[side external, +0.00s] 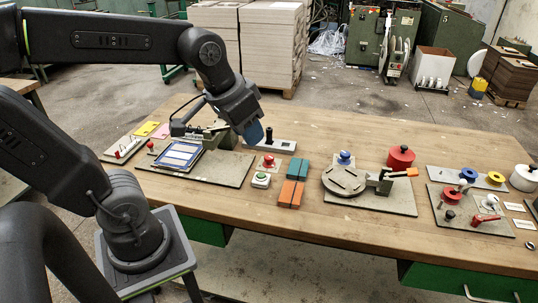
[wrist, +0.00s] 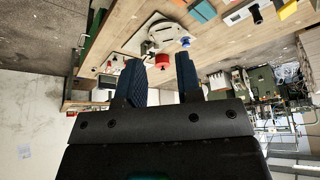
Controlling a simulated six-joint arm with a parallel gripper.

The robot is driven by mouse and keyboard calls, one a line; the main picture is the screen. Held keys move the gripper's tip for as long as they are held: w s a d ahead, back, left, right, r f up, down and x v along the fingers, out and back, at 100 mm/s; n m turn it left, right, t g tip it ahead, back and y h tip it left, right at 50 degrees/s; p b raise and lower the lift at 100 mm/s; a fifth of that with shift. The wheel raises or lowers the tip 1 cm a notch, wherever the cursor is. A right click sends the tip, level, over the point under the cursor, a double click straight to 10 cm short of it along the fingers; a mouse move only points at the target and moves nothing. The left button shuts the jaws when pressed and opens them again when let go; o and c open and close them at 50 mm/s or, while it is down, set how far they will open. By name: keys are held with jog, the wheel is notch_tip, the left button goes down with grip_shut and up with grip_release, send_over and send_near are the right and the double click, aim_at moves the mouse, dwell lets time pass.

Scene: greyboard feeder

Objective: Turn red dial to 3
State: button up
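My gripper (side external: 254,132) hangs over the left-middle part of the bench, its blue fingers pointing down. In the wrist view its two dark blue fingers (wrist: 160,68) stand apart with nothing between them. A large red round piece with a small top knob (side external: 401,157) stands at the back, right of the middle, well away from my gripper; a red piece also shows far beyond the fingertips in the wrist view (wrist: 162,61). A smaller red round knob (side external: 453,193) sits on the right-hand panel. I cannot tell which is the dial, and no number markings are readable.
A round grey turntable (side external: 344,181) on a board and a blue knob (side external: 345,157) stand before the large red piece. Teal (side external: 298,168) and orange (side external: 291,194) blocks, a green button (side external: 261,179) and a red button (side external: 268,161) lie mid-bench. The front edge is mostly clear.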

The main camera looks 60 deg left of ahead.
jog(key=o, duration=0.3)
jog(key=w+a+n+g, duration=0.1)
jog(key=w+a, duration=0.3)
jog(key=w, duration=0.2)
jog(key=shift+a+f, duration=0.15)
jog(key=shift+f, duration=0.15)
jog(key=shift+o, duration=0.8)
jog(key=w+a+f+n+g, duration=0.1)
jog(key=w+a+f, duration=0.1)
jog(key=w+a, duration=0.3)
jog(key=shift+w+f+n+g, duration=0.2)
jog(key=shift+n+g, duration=0.1)
jog(key=n+g, duration=0.2)
send_over(269, 156)
notch_tip(269, 156, down, 10)
notch_tip(269, 156, down, 14)
jog(key=shift+r, duration=0.1)
jog(key=shift+c, duration=0.4)
jog(key=c, duration=0.9)
